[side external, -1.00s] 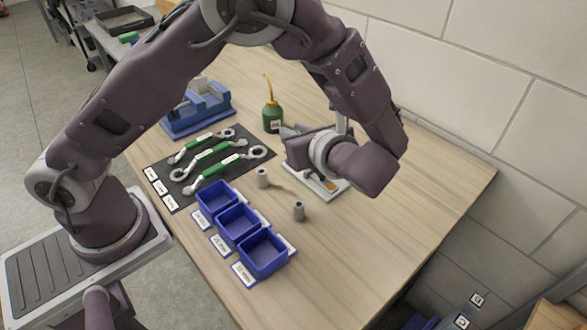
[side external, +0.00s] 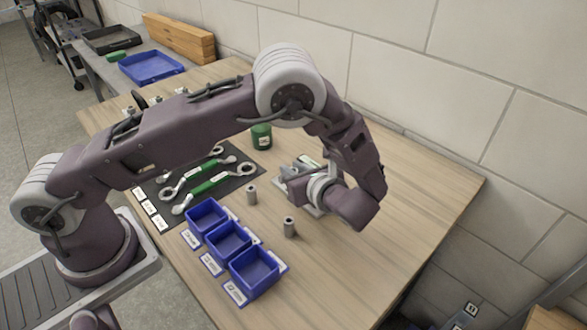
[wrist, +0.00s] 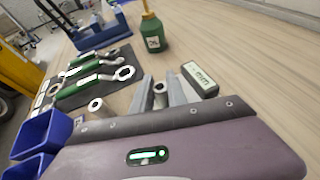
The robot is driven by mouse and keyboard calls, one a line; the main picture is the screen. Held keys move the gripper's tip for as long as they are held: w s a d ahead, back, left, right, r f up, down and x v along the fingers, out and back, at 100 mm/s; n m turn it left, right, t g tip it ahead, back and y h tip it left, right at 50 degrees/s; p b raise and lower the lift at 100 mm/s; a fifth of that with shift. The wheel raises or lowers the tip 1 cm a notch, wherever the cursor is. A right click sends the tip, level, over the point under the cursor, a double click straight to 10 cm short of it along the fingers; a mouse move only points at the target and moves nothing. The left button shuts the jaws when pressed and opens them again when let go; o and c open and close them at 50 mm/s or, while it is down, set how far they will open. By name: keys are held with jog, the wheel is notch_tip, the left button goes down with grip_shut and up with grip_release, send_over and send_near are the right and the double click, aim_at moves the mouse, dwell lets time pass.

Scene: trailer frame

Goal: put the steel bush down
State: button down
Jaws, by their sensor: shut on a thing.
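My gripper (wrist: 161,92) is shut on a grey steel bush (wrist: 160,98), whose round top end with its hole shows between the fingers in the wrist view. I cannot tell whether the bush touches anything below. Two other grey bushes stand upright on the table: one nearer the mat (side external: 251,195) and one nearer the bins (side external: 289,227).
Blue bins (side external: 254,271) with label cards stand in a row at the front. A dark mat (side external: 240,180) holds several green-handled spanners. A green oil bottle (wrist: 151,32) and a blue vice (wrist: 103,32) stand behind. A green labelled block (wrist: 199,79) is right of the fingers. The table's right side is clear.

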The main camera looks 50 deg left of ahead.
jog(key=c, duration=1.3)
grip_release()
